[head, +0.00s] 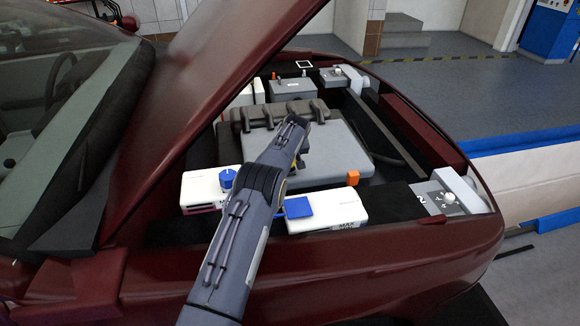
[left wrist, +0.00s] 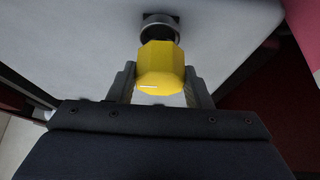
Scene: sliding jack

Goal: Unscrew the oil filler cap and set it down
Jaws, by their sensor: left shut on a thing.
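The yellow oil filler cap (left wrist: 160,66) is faceted and sits between the fingers of my left gripper (left wrist: 160,84) in the left wrist view. The gripper is shut on it. The grey round filler neck (left wrist: 159,27) with a dark inside shows just beyond the cap. The cap overlaps its near edge, and I cannot tell whether they touch. In the head view my left arm reaches over the engine bay and mostly hides the gripper and cap. My right gripper is in neither view.
The grey engine cover (head: 340,150) fills the middle of the bay. A white reservoir with a blue knob (head: 227,178) and one with a blue square lid (head: 298,207) stand in front. The raised dark red hood (head: 190,90) slants over the left side.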

